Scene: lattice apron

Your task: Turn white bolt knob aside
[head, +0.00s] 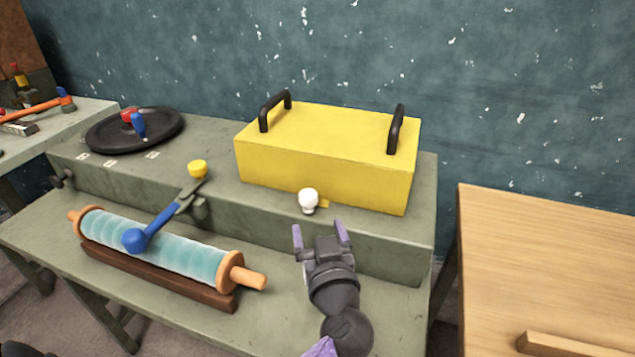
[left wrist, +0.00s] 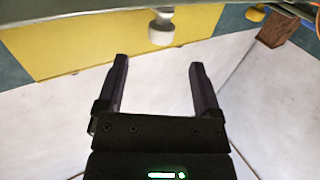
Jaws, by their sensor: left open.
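The white bolt knob (head: 308,199) sticks out at the front lower edge of the yellow box (head: 330,140), beside a small yellow tab. In the left wrist view the knob (left wrist: 161,30) shows at the top, ahead of the fingers and roughly between their lines. My left gripper (head: 321,232) is open and empty, just in front of and below the knob, apart from it. Its two fingers (left wrist: 156,75) show spread in the left wrist view. My right gripper is not in view.
The yellow box has two black handles and stands on a raised green ledge (head: 425,215). To the left are a blue lever with a yellow knob (head: 197,168), a teal roller (head: 150,245) and a black disc (head: 100,132). A wooden table (head: 550,260) stands at right.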

